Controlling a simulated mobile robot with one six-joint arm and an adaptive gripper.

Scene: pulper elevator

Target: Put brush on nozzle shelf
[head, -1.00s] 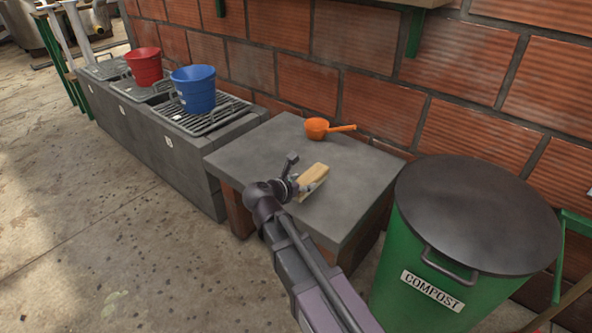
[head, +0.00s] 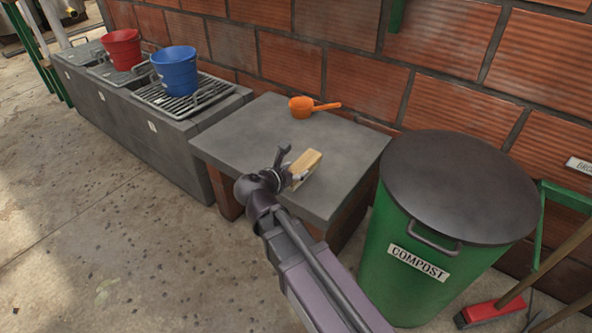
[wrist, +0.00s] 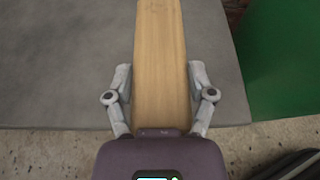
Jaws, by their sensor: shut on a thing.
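The brush is a pale wooden block (head: 306,162) over the front part of the grey slab table (head: 225,140). My gripper (wrist: 160,82) is shut on it, with one finger at each side of the wood (wrist: 160,45) in the wrist view. The bristles are hidden, and I cannot tell whether the brush touches the slab or is a little above it. I cannot make out a nozzle shelf; only a green bracket (head: 397,14) shows on the brick wall at the top edge.
An orange scoop (head: 301,107) lies at the slab's back. A green compost bin (head: 395,285) with a dark lid stands close on the right, with a red broom (head: 490,311) beyond it. Blue (head: 176,73) and red (head: 122,50) buckets stand left. The floor at front left is clear.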

